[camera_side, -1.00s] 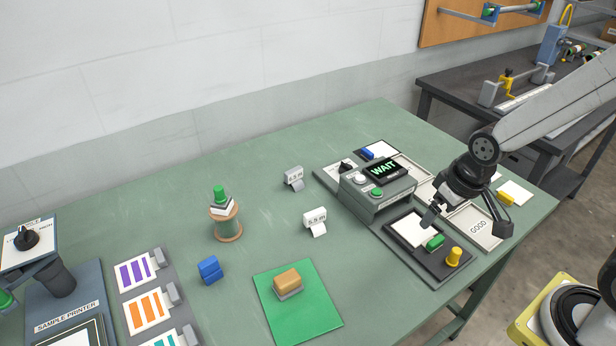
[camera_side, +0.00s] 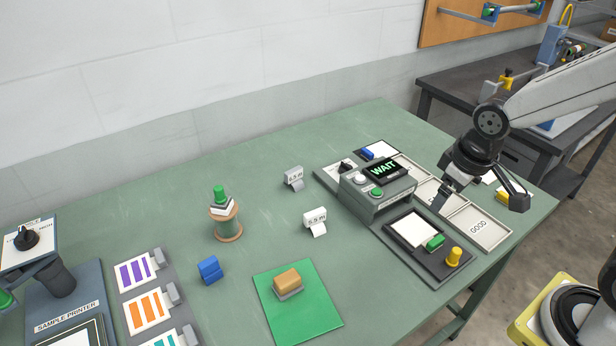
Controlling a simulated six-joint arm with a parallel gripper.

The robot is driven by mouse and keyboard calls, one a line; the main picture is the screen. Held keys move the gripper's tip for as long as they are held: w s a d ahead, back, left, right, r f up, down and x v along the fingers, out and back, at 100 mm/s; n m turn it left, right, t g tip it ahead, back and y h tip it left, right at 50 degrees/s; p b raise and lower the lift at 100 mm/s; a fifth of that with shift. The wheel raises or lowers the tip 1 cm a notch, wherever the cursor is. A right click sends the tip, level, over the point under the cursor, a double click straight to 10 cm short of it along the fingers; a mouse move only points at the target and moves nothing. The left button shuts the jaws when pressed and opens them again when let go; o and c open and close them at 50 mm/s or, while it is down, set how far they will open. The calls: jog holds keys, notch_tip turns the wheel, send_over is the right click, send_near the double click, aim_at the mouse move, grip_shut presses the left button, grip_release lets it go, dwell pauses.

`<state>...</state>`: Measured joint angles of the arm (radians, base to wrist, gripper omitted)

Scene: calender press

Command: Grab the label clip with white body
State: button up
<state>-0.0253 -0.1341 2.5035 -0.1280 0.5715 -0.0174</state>
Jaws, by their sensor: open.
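A label clip with a white body (camera_side: 315,221) stands on the green table near the middle, with dark lettering on its face that I read only roughly as "5.5 m". A similar but greyer label clip (camera_side: 293,178) with lettering stands behind it and to the left. My gripper (camera_side: 480,204) is open and empty at the right, above the grey trays. It is well to the right of both clips, and the grey control box lies between.
The grey box with a "WAIT" display (camera_side: 382,171) and the dark tray with green and yellow knobs (camera_side: 427,247) stand left of and below my gripper. A wooden spool (camera_side: 226,226), blue block (camera_side: 210,270) and green mat (camera_side: 318,322) are farther left. Table around the clips is clear.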

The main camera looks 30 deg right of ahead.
jog(key=n+h, duration=0.1)
jog(key=n, duration=0.2)
jog(key=n+t+y, duration=0.1)
jog(key=n+t, duration=1)
jog(key=n, duration=2)
send_over(316, 220)
jog(key=s, duration=0.5)
notch_tip(316, 220, down, 15)
jog(key=shift+a+f, duration=0.1)
jog(key=shift+f, duration=0.55)
jog(key=shift+w, duration=0.1)
